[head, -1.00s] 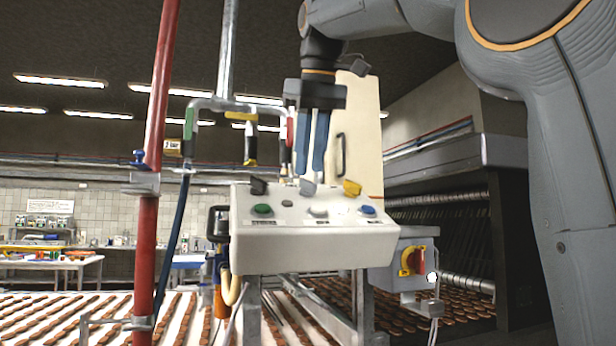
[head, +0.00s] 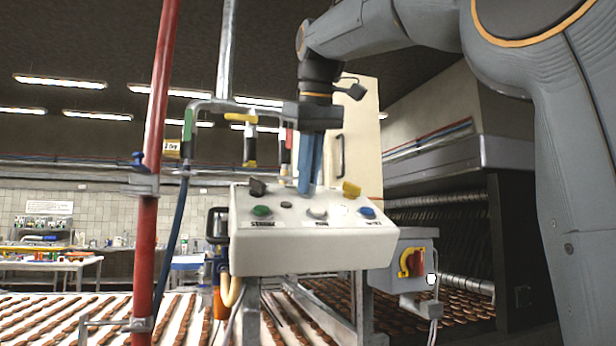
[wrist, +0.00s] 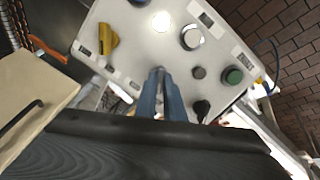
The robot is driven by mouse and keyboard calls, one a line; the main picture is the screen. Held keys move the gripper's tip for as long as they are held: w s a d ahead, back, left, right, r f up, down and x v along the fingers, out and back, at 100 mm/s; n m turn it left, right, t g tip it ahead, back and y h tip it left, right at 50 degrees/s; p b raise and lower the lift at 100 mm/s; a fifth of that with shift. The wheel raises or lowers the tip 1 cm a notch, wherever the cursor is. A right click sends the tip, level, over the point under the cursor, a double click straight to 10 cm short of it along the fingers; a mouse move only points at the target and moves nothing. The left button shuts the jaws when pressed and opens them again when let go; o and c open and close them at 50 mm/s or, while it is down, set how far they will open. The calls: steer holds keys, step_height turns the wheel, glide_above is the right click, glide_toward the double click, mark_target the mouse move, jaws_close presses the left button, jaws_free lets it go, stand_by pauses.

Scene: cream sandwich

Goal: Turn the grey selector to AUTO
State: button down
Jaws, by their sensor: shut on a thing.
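A white control panel (head: 300,250) stands in the middle of the head view. It also fills the upper part of the wrist view (wrist: 140,38). My gripper (head: 307,190) reaches down to the panel's top, between the black selector (head: 257,187) and the yellow selector (head: 351,189). Its blue fingers are close together in the wrist view (wrist: 161,72), shut on the grey selector. The fingers hide the grey selector, so its pointing direction and the AUTO mark cannot be made out.
Green (head: 262,211), white (head: 317,213) and blue (head: 367,212) buttons line the panel's front. A red-yellow switch (head: 412,263) sits on a grey box at right. A red pole (head: 150,200) stands left. A biscuit conveyor runs below.

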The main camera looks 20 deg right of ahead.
steer(key=m+p, duration=0.3)
steer(key=m, duration=0.2)
steer(key=shift+d+r+m, duration=0.1)
steer(key=shift+r+m, duration=0.05)
steer(key=shift+m, duration=0.15)
steer(key=m+p, duration=0.2)
steer(key=m, duration=0.4)
steer(key=shift+y, duration=0.4)
steer(key=c, duration=1.9)
jaws_free()
steer(key=shift+o, duration=0.2)
steer(key=v, duration=0.7)
steer(key=shift+s+r+b, duration=0.15)
steer(key=shift+r+b, duration=0.15)
